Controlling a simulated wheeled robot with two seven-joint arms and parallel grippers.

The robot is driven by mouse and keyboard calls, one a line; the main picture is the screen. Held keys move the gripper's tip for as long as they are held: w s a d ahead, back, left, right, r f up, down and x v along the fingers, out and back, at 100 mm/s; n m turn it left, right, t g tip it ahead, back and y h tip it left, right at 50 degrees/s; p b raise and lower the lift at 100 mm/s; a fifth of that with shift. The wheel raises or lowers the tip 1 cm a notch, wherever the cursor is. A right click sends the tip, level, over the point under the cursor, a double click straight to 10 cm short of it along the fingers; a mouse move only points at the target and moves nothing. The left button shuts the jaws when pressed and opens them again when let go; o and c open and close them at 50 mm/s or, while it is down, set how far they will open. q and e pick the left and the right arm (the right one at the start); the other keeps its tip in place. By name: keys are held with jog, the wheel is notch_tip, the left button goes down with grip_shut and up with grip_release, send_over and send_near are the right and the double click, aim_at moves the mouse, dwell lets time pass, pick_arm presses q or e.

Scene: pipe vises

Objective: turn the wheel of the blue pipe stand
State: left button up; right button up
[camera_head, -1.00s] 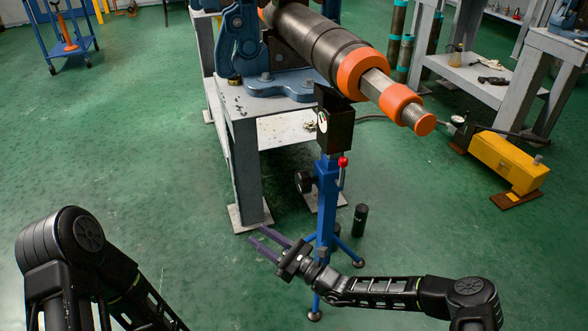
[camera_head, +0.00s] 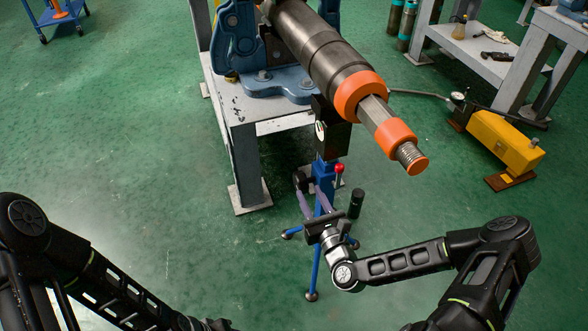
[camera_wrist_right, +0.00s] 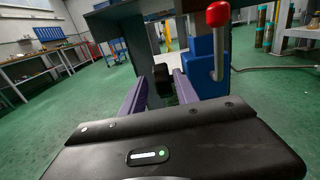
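The blue pipe stand (camera_head: 325,176) stands below the end of the big pipe, with a red-knobbed lever (camera_head: 339,170) on its right side. Its small dark wheel (camera_head: 299,180) is on the left of the post, partly hidden by my gripper. My right gripper (camera_head: 310,190) points away from me at the stand, its purple fingers apart. In the right wrist view the wheel (camera_wrist_right: 162,76) shows ahead, between the lines of the two open fingers (camera_wrist_right: 160,78); I cannot tell whether they touch it. The blue post (camera_wrist_right: 205,66) is close beside the right finger. My left gripper is out of view.
The large pipe (camera_head: 318,48) with orange collars overhangs the stand from a grey table (camera_head: 243,165). A black cylinder (camera_head: 356,203) stands right of the post. A yellow pump (camera_head: 505,142) lies on the floor at right. Green floor at left is clear.

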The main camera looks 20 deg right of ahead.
aim_at(304, 183)
jog(key=shift+w, duration=0.1)
jog(key=w, duration=0.7)
jog(key=shift+w+a, duration=0.25)
jog(key=shift+w, duration=0.05)
jog(key=shift+f, duration=0.1)
grip_shut()
dwell(0.3)
